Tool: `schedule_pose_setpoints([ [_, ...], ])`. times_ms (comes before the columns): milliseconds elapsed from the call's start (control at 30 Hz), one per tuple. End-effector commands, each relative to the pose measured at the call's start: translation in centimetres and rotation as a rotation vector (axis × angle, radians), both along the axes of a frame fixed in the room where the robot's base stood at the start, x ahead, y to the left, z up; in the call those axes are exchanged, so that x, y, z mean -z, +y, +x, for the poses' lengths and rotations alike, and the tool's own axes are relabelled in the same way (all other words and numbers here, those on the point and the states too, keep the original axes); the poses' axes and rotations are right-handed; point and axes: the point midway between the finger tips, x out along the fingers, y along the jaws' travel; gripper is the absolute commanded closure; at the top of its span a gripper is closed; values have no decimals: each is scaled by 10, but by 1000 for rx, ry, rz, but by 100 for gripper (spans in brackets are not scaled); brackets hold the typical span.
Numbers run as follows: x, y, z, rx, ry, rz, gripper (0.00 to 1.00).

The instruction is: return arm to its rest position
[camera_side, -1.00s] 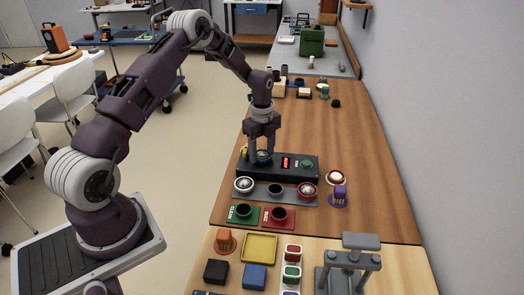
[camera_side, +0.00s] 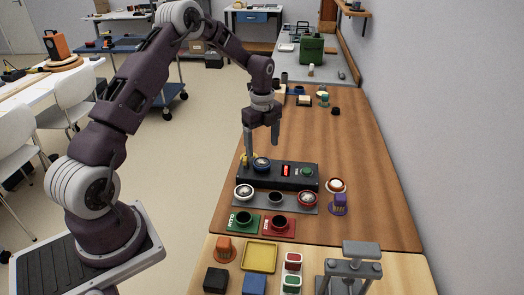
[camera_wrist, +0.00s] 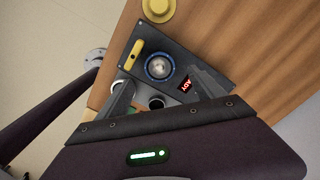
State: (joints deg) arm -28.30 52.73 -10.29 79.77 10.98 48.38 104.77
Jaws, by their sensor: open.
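My gripper (camera_side: 262,150) is open and empty above the black test box (camera_side: 293,184), its two fingers spread apart. A blue-rimmed speaker (camera_side: 261,164) sits on the left part of the box, below the gripper and apart from it. The box has a lit red display (camera_side: 286,170) and a green button (camera_side: 307,171). In the wrist view the blue-rimmed speaker (camera_wrist: 160,67) lies beyond the open fingers (camera_wrist: 163,84), beside a yellow handle (camera_wrist: 131,54) and the red display (camera_wrist: 186,84).
A grey tray (camera_side: 291,205) in front of the box holds a white-rimmed and a red-rimmed speaker beside an empty-looking dark socket. Green (camera_side: 235,228) and red (camera_side: 270,233) holders stand nearer. A purple object (camera_side: 339,203) stands at right.

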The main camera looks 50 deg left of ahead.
Motion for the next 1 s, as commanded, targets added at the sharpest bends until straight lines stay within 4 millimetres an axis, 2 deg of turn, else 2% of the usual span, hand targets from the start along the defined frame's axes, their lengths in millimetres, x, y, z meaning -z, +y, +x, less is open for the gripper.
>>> schedule_pose_setpoints([
  [133, -11, 0, 0, 0, -1, 0, 22],
  [467, -17, -1, -1, -7, -2, 2, 22],
  [567, -51, -16, -6, -84, -30, 24, 22],
  [600, -76, -27, -12, -148, -53, 37, 22],
  [667, -117, -50, -29, -272, -97, 51, 22],
  [700, -144, -65, -44, -367, -129, 56, 22],
  [767, -179, -88, -72, -515, -183, 50, 22],
  [800, -200, -103, -94, -617, -220, 38, 22],
  [867, -224, -125, -130, -776, -275, 3, 22],
  [900, -236, -137, -156, -883, -309, -31, 22],
  [1000, -251, -162, -219, -1136, -372, -142, 22],
])
